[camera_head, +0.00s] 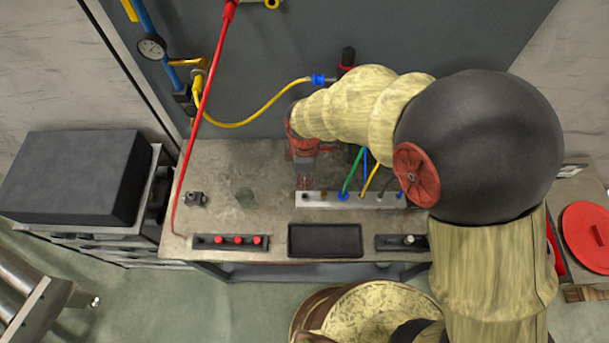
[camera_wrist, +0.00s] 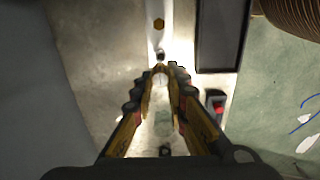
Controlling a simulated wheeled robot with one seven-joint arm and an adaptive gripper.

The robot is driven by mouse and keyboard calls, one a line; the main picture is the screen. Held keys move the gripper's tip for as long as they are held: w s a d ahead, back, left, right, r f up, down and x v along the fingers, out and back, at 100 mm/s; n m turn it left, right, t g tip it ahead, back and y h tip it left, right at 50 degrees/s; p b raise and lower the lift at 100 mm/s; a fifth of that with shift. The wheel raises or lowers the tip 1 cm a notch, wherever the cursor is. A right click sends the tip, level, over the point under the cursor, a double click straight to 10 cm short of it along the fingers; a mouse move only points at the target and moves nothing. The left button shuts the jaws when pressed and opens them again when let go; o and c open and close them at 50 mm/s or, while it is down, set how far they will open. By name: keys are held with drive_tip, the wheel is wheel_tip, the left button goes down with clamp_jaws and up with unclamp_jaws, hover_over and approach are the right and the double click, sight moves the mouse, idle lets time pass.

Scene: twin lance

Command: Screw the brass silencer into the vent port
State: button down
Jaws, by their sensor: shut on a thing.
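My gripper (camera_head: 304,181) reaches down over the left end of the pale valve block (camera_head: 330,203). In the wrist view, my gripper (camera_wrist: 160,75) has its fingertips close together on a small brass-coloured piece (camera_wrist: 160,69), seemingly the brass silencer, mostly hidden by the fingers. A dark round port (camera_wrist: 160,57) in the block lies just beyond the tips, and a brass hex fitting (camera_wrist: 158,23) sits farther along. I cannot tell whether the silencer touches a port.
Green, blue and yellow hoses (camera_head: 353,172) rise from the block right of my gripper. A black tray (camera_head: 325,240) lies in front, between a rack with red knobs (camera_head: 230,241) and a dark holder (camera_head: 401,243). A red hose (camera_head: 203,105) runs at left. The bench's left part is mostly clear.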

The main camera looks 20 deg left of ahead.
sight(305, 180)
drive_tip(key=shift+f+b, duration=1.35)
drive_tip(key=shift+f, duration=1)
drive_tip(key=shift+f+b, duration=0.6)
drive_tip(key=shift+f, duration=0.65)
drive_tip(key=c, duration=1.8)
unclamp_jaws()
drive_tip(key=shift+o, duration=0.6)
drive_tip(key=shift+r, duration=0.15)
wheel_tip(305, 180, up, 12)
drive_tip(key=shift+f, duration=0.1)
drive_tip(key=shift+c, duration=0.3)
